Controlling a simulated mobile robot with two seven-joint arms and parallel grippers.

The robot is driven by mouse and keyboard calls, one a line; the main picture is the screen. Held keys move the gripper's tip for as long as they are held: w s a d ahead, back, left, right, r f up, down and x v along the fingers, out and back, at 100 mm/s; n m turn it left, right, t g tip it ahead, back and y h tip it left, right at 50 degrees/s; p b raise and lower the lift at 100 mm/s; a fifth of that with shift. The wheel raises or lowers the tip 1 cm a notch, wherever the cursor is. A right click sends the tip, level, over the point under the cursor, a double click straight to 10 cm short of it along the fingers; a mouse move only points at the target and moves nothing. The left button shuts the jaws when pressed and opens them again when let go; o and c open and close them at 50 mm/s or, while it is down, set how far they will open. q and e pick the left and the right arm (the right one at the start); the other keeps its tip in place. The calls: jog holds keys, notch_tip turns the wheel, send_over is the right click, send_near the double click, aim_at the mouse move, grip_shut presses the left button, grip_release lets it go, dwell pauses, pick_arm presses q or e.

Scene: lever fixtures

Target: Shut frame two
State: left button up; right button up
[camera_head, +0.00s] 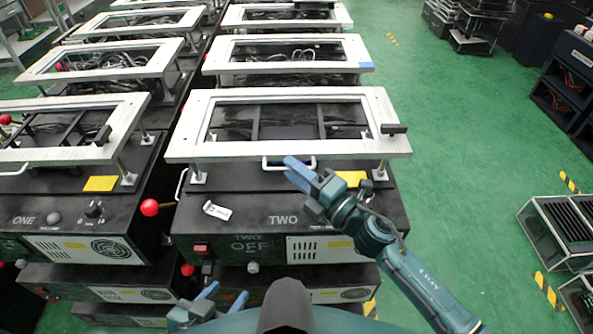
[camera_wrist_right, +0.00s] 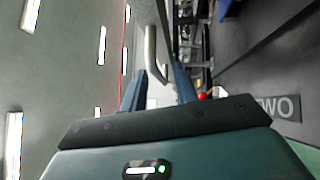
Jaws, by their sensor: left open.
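Frame two (camera_head: 400,143) is a pale rectangular frame. It stands raised on short posts above the black unit marked TWO (camera_head: 283,219), with a gap beneath it. A light U-shaped handle (camera_head: 272,167) sits at its front edge. My right gripper (camera_head: 289,168) is at the right part of this handle, its blue fingers apart. In the right wrist view, the open fingers (camera_wrist_right: 159,90) have a pale bent bar (camera_wrist_right: 151,52) just ahead, between their lines; contact cannot be told. My left gripper (camera_head: 225,294) is open and empty at the bottom, in front of the unit.
Unit one (camera_head: 60,190) with its raised frame stands to the left, and more framed units stand behind. A red ball knob (camera_head: 149,207) sticks up between units one and two. The unit's display (camera_head: 252,243) reads OFF. Green floor (camera_head: 460,130) is open to the right.

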pick_arm(q)
jog(key=shift+d, duration=0.1)
pick_arm(e)
grip_shut()
pick_arm(q)
jog(key=shift+w+r, duration=0.1)
jog(key=shift+r, duration=0.05)
pick_arm(e)
notch_tip(320, 180, up, 2)
jog(key=shift+r+p, duration=0.1)
jog(key=shift+p, duration=0.9)
grip_release()
pick_arm(q)
jog(key=shift+a+r, duration=0.25)
jog(key=shift+a, duration=0.1)
